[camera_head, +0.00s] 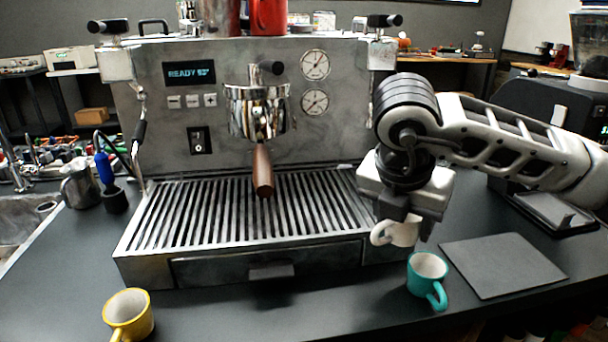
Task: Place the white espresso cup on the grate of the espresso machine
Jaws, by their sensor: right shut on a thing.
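The white espresso cup (405,233) hangs under my right gripper (402,212), near the front right corner of the espresso machine (330,120). The gripper is shut on the cup, and its body hides the cup's upper part. The cup's handle points left. The slatted metal grate (215,215) of the machine lies to the left of the cup and carries no cup. I cannot tell whether the cup touches the machine's edge. My left gripper is not in view.
A teal cup (428,268) stands just below and right of the white cup. A yellow cup (128,309) stands at the front left. A portafilter with a brown handle (263,170) hangs over the grate. A dark flat mat (502,264) lies at right. A steel pitcher (80,187) stands left.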

